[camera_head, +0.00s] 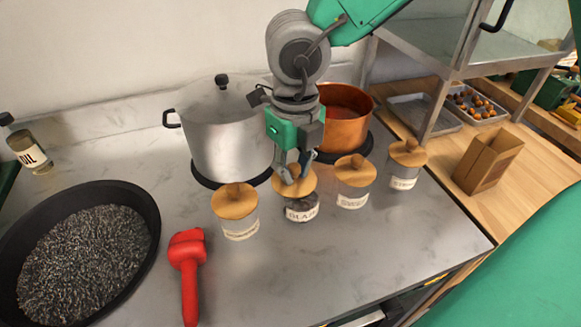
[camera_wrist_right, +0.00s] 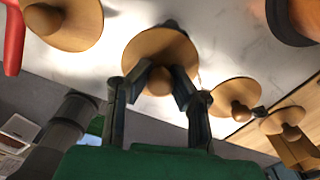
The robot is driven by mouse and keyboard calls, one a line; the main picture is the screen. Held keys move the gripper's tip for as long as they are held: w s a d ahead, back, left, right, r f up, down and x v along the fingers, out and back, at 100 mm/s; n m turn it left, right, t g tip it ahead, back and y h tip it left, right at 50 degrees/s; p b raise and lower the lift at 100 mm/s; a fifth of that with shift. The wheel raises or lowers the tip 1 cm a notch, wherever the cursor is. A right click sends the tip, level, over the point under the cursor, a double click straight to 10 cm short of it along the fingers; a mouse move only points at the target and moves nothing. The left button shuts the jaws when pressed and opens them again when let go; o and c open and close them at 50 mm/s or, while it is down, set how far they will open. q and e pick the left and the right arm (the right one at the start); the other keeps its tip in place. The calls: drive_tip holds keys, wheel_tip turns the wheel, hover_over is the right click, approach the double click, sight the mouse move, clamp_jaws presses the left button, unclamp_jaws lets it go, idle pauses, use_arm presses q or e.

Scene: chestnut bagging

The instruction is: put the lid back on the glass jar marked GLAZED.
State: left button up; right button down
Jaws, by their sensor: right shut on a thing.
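The glass jar marked GLAZED (camera_head: 302,214) stands upright on the grey counter, third from the right in a row of similar jars. Its round wooden lid (camera_head: 283,187) is at the jar's mouth, roughly level. I cannot tell whether it rests on the rim or hovers just above it. My right gripper (camera_head: 291,176) points down from above and is shut on the lid's knob. In the right wrist view the round knob (camera_wrist_right: 160,82) sits between the two fingertips, with the lid (camera_wrist_right: 160,42) behind it. My left gripper is not in view.
Lidded jars stand close on both sides: one left (camera_head: 240,228), two right (camera_head: 353,200) (camera_head: 403,182). A steel pot (camera_head: 230,140) and copper pot (camera_head: 345,125) stand behind. A red-headed tool (camera_head: 188,265) and black pan (camera_head: 150,215) lie left. The front counter is clear.

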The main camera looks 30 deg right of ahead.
drive_tip(key=shift+d+f, duration=0.15)
drive_tip(key=shift+d, duration=0.6)
use_arm(q)
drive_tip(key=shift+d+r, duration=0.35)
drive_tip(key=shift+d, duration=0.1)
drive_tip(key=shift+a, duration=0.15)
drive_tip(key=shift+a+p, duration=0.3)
drive_tip(key=shift+p, duration=0.1)
use_arm(e)
drive_tip(key=shift+d+f, duration=0.15)
drive_tip(key=shift+d, duration=0.5)
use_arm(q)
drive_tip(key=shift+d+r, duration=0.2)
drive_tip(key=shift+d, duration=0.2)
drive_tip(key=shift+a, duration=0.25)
use_arm(e)
drive_tip(key=shift+a, duration=0.4)
use_arm(q)
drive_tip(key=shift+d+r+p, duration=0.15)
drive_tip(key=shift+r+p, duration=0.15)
drive_tip(key=shift+p, duration=0.1)
use_arm(e)
drive_tip(key=shift+a, duration=0.15)
drive_tip(key=shift+a, duration=0.1)
